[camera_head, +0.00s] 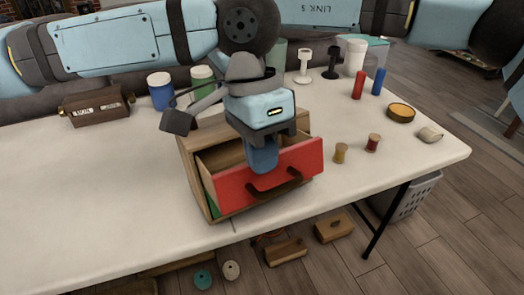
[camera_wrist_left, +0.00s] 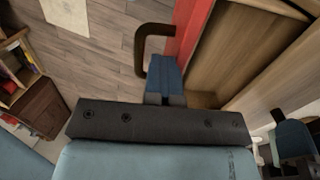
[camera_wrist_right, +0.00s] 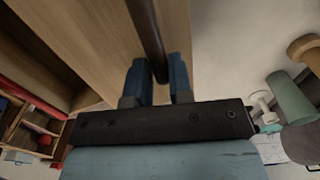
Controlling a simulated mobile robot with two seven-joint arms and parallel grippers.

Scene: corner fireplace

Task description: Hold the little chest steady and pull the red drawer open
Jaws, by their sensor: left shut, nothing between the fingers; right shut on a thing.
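The little wooden chest (camera_head: 200,172) stands on the white table, with a green part low on its front. Its red drawer (camera_head: 305,158) is pulled partly out and its inside shows. The dark drawer handle (camera_head: 275,186) is on the red front. My left gripper (camera_head: 262,158) is shut and empty, its fingertips at the red front near the handle; they also show in the left wrist view (camera_wrist_left: 166,75). In the right wrist view, my right gripper (camera_wrist_right: 160,78) is shut on a dark bar (camera_wrist_right: 146,35) beside the chest's wood. In the head view its grip is hidden.
Two small spools (camera_head: 373,143) stand right of the chest. Red and blue cylinders (camera_head: 358,84), a round tin (camera_head: 401,112) and several jars stand farther back. A brown box (camera_head: 95,105) is at the left. The table's front left is clear.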

